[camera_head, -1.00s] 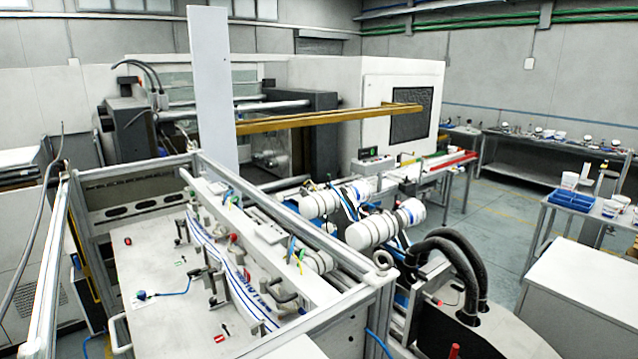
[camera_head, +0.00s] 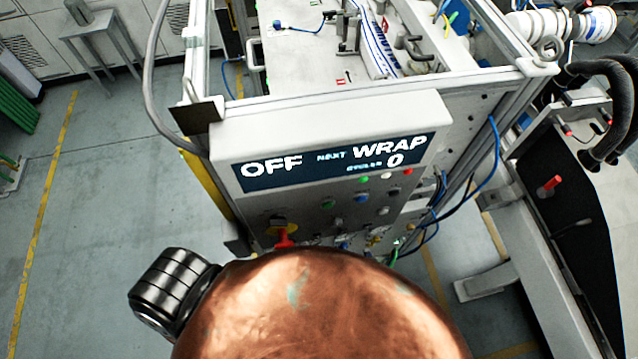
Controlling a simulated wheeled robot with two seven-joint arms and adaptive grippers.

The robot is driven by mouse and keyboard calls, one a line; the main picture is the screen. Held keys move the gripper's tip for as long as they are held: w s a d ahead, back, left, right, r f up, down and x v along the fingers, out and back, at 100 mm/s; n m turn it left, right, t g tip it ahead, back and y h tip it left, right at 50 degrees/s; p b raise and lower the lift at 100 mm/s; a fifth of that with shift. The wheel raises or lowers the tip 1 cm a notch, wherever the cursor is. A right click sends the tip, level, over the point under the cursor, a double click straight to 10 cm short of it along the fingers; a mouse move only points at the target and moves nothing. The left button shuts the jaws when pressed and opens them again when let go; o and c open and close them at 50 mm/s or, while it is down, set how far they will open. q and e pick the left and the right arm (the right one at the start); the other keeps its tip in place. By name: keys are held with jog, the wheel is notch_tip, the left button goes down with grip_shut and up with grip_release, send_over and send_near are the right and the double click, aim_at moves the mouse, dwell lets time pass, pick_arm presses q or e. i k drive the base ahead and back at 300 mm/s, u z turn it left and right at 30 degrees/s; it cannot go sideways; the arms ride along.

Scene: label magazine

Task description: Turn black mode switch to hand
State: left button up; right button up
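The control panel (camera_head: 300,208) faces me in the middle of the head view. Its display (camera_head: 335,163) reads OFF at the left, NEXT WRAP at the right, and a cycle count of 0. Several small buttons and knobs sit below the display, among them a green one (camera_head: 328,204), and a red handle (camera_head: 284,241) on a yellow plate at the lower left. I cannot tell for sure which small dark knob is the black mode switch, nor read its position. The bottom of the panel is hidden. Neither gripper is in view.
The machine's metal frame (camera_head: 480,75) rises behind the panel, with blue cables (camera_head: 478,165) at its right. A thick grey cable (camera_head: 150,85) hangs at its left. A black plate with a red-tipped lever (camera_head: 551,184) stands at the right. The floor (camera_head: 95,205) at the left is clear.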

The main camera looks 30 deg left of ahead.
aim_at(276, 221)
jog(key=u, duration=1.05)
